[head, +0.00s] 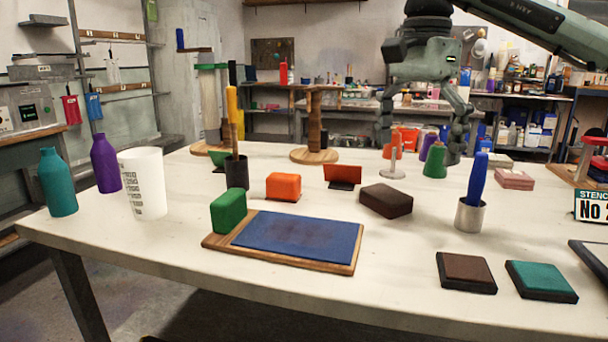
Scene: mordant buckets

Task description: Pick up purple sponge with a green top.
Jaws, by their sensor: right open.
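I cannot clearly make out a purple sponge with a green top. A teal-green-topped pad (541,280) with a dark base lies flat at the table's front right; its base looks near black. A green cone-shaped piece (435,163) stands at the table's back, with a purple piece (428,144) partly hidden behind it. My right gripper (424,142) is open and empty, pointing down over the back of the table, its fingers spread either side of these pieces. My left gripper is not in view.
A brown pad (467,271) lies left of the teal one. A metal cup with blue handles (470,215), a brown block (386,201) and a pink block (514,179) stand nearby. A blue mat on a board (298,239) and a green block (228,211) are front left.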

